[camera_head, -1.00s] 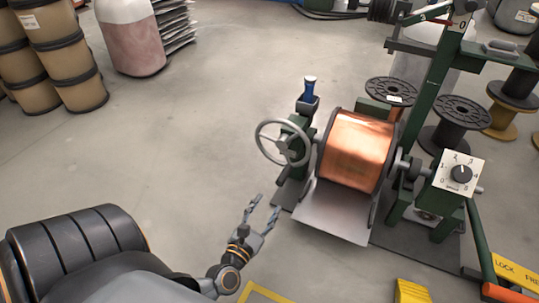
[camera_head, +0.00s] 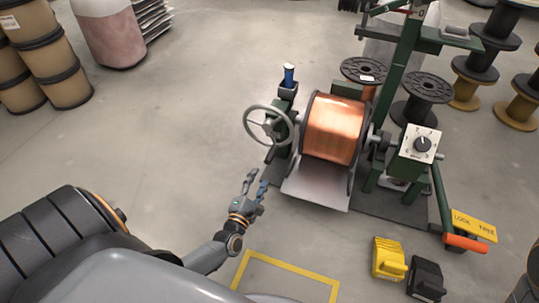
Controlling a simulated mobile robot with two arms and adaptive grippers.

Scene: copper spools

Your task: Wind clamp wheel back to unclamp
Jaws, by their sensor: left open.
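The clamp wheel (camera_head: 268,126), a grey spoked handwheel, stands on the left side of a green winding machine. Beside it, a large copper spool (camera_head: 333,128) sits on the machine between its two supports. My left gripper (camera_head: 255,182) is open and empty, in front of and below the wheel and apart from it. My right gripper is out of view.
A grey sloped plate (camera_head: 316,188) lies under the spool. A dial box (camera_head: 421,143) and an orange-handled lever (camera_head: 465,243) by a yellow LOCK/FREE plate (camera_head: 474,225) are at right. Yellow (camera_head: 388,258) and black (camera_head: 426,278) pedals stand on the floor. Barrels (camera_head: 50,55) stand at far left.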

